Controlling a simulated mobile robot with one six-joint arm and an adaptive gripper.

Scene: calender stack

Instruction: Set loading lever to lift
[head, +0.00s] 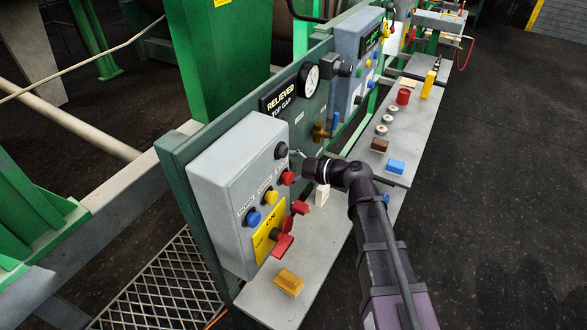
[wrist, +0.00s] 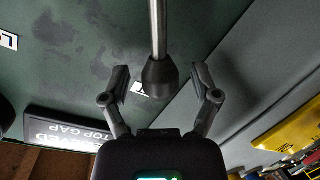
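The loading lever appears to be the metal rod (wrist: 158,30) with a dark tapered end (wrist: 160,78) in the wrist view. It comes down from the top edge, in front of the green panel (wrist: 80,60). My gripper (wrist: 161,74) is open, one finger on each side of the dark end, with visible gaps on both sides. In the head view my gripper (head: 300,158) is at the green panel, just right of the grey control box (head: 215,185). The lever cannot be made out clearly there, and its setting cannot be told. A small label behind the dark end is partly hidden.
A "RELIEVED / TOP GAP" sign (head: 277,99) and a round gauge (head: 308,79) are above my gripper. The grey box carries buttons and a red switch (head: 283,243). A shelf (head: 325,240) below holds a yellow block (head: 289,282). Dark floor to the right is clear.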

